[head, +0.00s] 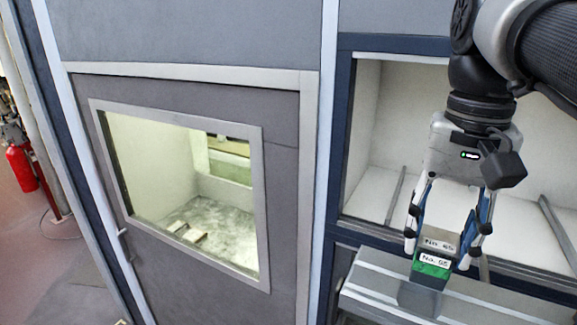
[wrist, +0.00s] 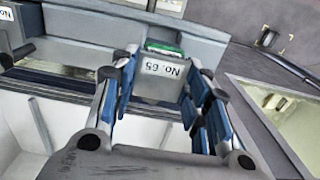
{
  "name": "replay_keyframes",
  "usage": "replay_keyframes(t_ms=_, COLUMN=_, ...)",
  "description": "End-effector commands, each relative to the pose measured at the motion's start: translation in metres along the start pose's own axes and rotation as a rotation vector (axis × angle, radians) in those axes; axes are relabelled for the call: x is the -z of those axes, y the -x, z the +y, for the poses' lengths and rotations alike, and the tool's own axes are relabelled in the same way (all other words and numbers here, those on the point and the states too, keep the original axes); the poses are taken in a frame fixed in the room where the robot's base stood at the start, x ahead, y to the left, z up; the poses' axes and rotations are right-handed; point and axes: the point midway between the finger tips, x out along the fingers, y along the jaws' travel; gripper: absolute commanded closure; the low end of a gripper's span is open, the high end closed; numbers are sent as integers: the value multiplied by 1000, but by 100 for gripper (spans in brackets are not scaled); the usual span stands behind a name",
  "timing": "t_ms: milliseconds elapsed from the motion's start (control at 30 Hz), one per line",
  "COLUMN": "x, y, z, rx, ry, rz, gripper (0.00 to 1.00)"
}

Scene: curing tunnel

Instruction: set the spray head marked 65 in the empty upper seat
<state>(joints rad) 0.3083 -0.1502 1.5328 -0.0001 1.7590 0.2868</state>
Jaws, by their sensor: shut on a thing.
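The spray head marked 65 (head: 433,262) is a grey block with a green band and white labels. It also shows in the wrist view (wrist: 163,68), with its label upside down. My gripper (head: 438,250) is shut on it, one finger on each side, in front of the open bay at right in the head view. The spray head is in front of or over a grey ledge (head: 380,285); I cannot tell whether they touch. A dark part shows just below the green band. The empty upper seat cannot be made out in either view.
A blue-framed bay (head: 385,140) with pale walls and metal rails opens behind my gripper. A grey door (head: 200,270) with a window stands to its left. A fire extinguisher (head: 21,168) is at the far left. A partly cut-off label (wrist: 65,13) shows in the wrist view.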

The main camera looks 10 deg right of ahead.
Motion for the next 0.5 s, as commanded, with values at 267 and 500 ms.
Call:
replay_keyframes(t_ms=267, x=0, y=-7, z=0, rx=0, ry=1, rz=1, gripper=86)
replay_keyframes(t_ms=500, x=0, y=-23, z=0, rx=0, ry=1, rz=0, gripper=86)
